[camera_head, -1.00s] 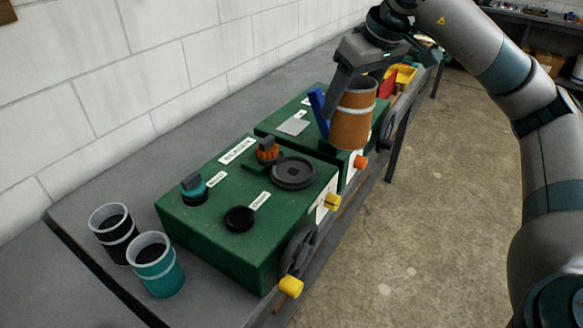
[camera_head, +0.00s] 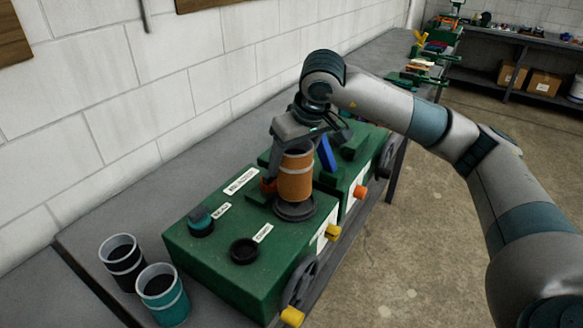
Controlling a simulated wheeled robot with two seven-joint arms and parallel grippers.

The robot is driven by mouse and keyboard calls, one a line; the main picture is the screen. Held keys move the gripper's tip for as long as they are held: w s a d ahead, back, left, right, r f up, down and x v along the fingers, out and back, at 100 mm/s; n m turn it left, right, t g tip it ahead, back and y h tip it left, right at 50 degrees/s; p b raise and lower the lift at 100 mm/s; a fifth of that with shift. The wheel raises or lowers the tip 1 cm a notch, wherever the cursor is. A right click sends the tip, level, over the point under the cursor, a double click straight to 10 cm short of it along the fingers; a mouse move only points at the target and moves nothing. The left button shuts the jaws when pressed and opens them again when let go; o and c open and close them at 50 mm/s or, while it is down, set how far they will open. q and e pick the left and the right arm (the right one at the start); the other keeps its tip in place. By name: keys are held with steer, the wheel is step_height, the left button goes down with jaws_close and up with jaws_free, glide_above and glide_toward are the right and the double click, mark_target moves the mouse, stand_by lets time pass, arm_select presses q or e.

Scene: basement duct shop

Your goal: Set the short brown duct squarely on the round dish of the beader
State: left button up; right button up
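The short brown duct (camera_head: 296,178) is an orange-brown open cylinder with a pale band, held upright by my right gripper (camera_head: 296,152). One finger shows along its left side; the other is mostly hidden. The duct is over the dark round dish (camera_head: 296,211) on the green beader (camera_head: 215,252). Its lower end overlaps the dish in the picture, and I cannot tell whether they touch. The far part of the dish is hidden behind the duct. My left gripper is not in view.
A black duct (camera_head: 122,262) and a teal duct (camera_head: 162,296) stand on the bench left of the beader. The beader carries a teal-and-grey knob (camera_head: 201,222) and a black round part (camera_head: 244,251). A second green machine (camera_head: 368,143) with a blue upright part (camera_head: 326,154) stands behind.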

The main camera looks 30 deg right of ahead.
stand_by(0.3)
step_height(320, 180, down, 3)
steer(key=shift+f+p, duration=0.1)
steer(key=shift+p, duration=0.95)
steer(key=shift+f, duration=0.4)
steer(key=shift+f, duration=0.2)
steer(key=o, duration=1.2)
steer(key=shift+r, duration=0.15)
